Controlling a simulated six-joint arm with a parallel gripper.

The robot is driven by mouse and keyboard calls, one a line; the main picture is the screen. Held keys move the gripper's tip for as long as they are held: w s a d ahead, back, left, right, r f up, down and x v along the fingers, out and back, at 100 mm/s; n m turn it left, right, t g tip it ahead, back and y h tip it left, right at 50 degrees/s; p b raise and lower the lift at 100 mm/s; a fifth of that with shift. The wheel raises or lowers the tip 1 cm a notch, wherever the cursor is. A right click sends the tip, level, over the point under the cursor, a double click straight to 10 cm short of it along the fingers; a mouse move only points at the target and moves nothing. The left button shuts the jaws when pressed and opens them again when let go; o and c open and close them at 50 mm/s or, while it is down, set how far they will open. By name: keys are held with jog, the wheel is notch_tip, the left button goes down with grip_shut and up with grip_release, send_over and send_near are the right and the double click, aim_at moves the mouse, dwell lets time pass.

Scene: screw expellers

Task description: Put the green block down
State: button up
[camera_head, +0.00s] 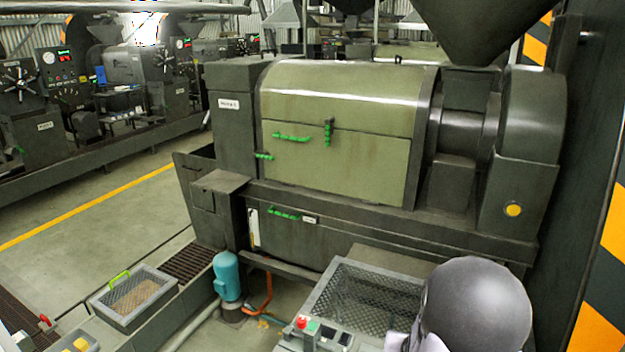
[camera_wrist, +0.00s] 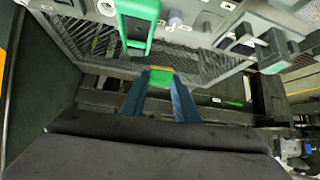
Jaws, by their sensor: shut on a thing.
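The green block (camera_wrist: 161,79) shows in the wrist view as a small bright green piece between the fingertips. My gripper (camera_wrist: 159,86) is shut on it, one dark blue finger on each side. Dark mesh lies behind the block in this view. I cannot tell how far the block is from any surface below it. The head view shows neither the fingers nor the block; the dark rounded part of my arm at the lower right hides the area behind it.
In the head view a mesh-topped box (camera_head: 372,294) stands beside a control panel (camera_head: 318,334). A large green-doored machine (camera_head: 335,108) is behind it. A mesh tray (camera_head: 134,296) and blue motor (camera_head: 227,276) are left. A larger green part (camera_wrist: 138,22) shows in the wrist view.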

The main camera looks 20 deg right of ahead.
jog(key=w+a+n+t+y, duration=0.1)
jog(key=w+a+n+y, duration=0.1)
jog(key=a, duration=1.1)
jog(key=w+a+n+t+y, duration=0.1)
jog(key=w+a+n+y, duration=0.2)
jog(key=a, duration=1.1)
jog(key=w+n, duration=0.2)
jog(key=w, duration=0.2)
jog(key=shift+a+f+n+y, duration=0.15)
jog(key=shift+n+y, duration=0.15)
jog(key=shift+w, duration=0.1)
